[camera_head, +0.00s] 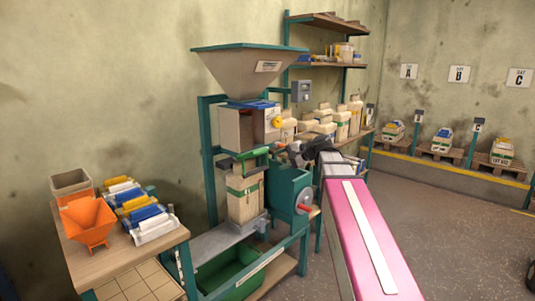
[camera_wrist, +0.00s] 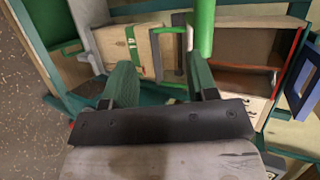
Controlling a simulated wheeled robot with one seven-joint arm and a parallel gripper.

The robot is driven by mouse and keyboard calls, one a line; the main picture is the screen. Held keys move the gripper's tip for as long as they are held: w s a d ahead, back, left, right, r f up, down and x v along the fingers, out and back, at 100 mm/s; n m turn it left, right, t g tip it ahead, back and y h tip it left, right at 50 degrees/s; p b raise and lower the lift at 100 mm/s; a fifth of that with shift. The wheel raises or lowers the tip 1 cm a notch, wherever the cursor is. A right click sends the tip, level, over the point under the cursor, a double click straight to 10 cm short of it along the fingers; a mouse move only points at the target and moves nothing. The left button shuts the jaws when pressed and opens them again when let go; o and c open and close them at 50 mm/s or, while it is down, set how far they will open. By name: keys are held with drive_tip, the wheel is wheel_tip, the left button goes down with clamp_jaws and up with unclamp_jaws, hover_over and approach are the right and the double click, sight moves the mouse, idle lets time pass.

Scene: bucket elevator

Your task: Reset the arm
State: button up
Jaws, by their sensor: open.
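My arm reaches from the lower right of the head view toward the bagging machine (camera_head: 257,70). My gripper (camera_head: 290,150) is at the machine's front, near the green bar under the spout. In the wrist view my gripper (camera_wrist: 162,72) has its two green fingers spread apart with nothing between them. A tan paper bag with a green band (camera_head: 244,197) stands upright under the spout. It also shows beyond the fingers in the wrist view (camera_wrist: 125,52). A green bar (camera_wrist: 203,28) lies just beyond the right finger; whether they touch I cannot tell.
A teal crank box (camera_head: 287,190) is close below my gripper. Shelves with bags (camera_head: 342,122) stand behind. Pallets (camera_head: 440,152) line the right wall. The floor at right is mostly clear.

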drive_tip(key=s+d+f+n+g+h, duration=0.1)
drive_tip(key=s+f, duration=0.5)
drive_tip(key=f, duration=0.6)
drive_tip(key=s+d+f+n+g+h, duration=0.2)
drive_tip(key=s+d+f+h, duration=0.3)
drive_tip(key=f, duration=0.7)
drive_tip(key=s+d+f+n+g+h, duration=0.1)
drive_tip(key=s+d+f+h, duration=0.3)
drive_tip(key=f, duration=0.9)
drive_tip(key=s+n+h, duration=0.1)
drive_tip(key=s+h, duration=0.1)
drive_tip(key=s, duration=0.1)
drive_tip(key=shift+s+n+g, duration=0.25)
drive_tip(key=shift+n+g, duration=0.05)
drive_tip(key=shift+g, duration=0.1)
